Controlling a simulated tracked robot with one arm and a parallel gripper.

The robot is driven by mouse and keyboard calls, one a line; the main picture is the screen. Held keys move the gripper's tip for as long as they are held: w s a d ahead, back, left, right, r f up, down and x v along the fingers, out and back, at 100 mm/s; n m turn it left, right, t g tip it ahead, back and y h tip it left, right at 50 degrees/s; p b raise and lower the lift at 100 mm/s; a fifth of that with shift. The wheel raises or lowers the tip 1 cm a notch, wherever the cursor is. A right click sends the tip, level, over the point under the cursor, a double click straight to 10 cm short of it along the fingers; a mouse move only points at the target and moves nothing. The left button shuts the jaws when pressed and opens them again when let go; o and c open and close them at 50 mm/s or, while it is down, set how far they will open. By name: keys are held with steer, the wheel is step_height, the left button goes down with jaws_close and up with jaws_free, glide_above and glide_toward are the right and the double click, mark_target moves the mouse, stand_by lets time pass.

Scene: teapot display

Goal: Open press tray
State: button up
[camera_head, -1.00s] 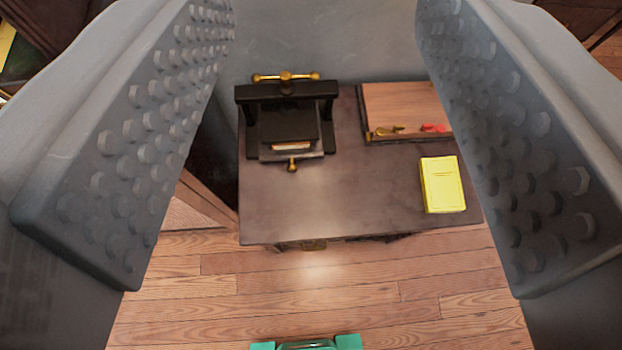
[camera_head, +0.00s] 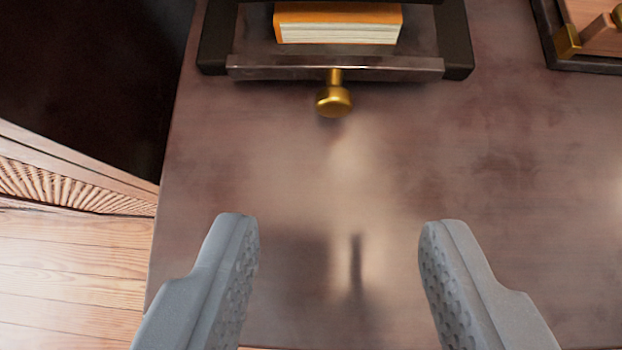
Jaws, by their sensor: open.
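The press tray (camera_head: 300,68) is a dark metal tray low in the black press (camera_head: 457,40) at the top of the view. A round brass knob (camera_head: 334,100) sticks out from the middle of its front edge. An orange book (camera_head: 337,22) with pale pages lies on the tray, under the press. My gripper (camera_head: 341,228) is open and empty. Its two grey studded fingers are spread wide over the desk, below the knob in the picture and apart from it. The knob lies between the lines of the two fingers. The top of the press is out of view.
The dark desk top (camera_head: 500,190) is bare between my fingers and the press. A wooden board with a dark frame and brass corner (camera_head: 567,42) is at the upper right. Left of the desk are a wooden panel (camera_head: 70,170) and plank floor (camera_head: 70,270).

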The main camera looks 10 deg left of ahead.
mark_target(333, 108)
steer(key=b+x, duration=0.1)
steer(key=x, duration=1.2)
steer(key=shift+w+f+b, duration=0.2)
steer(key=shift+w+b, duration=0.05)
steer(key=shift+b, duration=0.05)
